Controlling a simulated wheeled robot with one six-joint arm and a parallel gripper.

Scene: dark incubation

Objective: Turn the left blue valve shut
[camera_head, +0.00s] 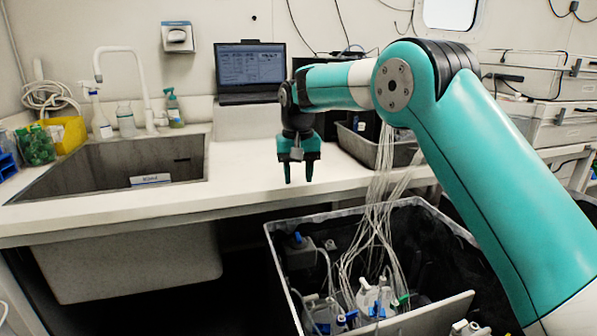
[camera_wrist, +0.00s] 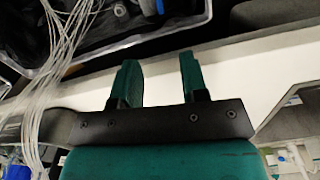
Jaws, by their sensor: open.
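A small blue valve handle (camera_head: 298,237) sits on a dark fitting at the left inside the black crate. More blue handles (camera_head: 351,315) show low in the crate among clear tubing, near white-capped bottles. I cannot tell for sure which is the left valve of the task. My gripper (camera_head: 299,178) hangs pointing down over the counter's front part, above and apart from the crate. Its two teal fingers are open and empty. They also show in the wrist view (camera_wrist: 159,62), with a small blue piece (camera_wrist: 160,6) at the top edge.
The crate (camera_head: 268,245) stands open in front of the counter (camera_head: 240,178). A bundle of thin tubes (camera_head: 380,190) runs up from it, close to my arm. A grey bin (camera_head: 352,145), laptop (camera_head: 250,72) and sink (camera_head: 100,170) are behind or left.

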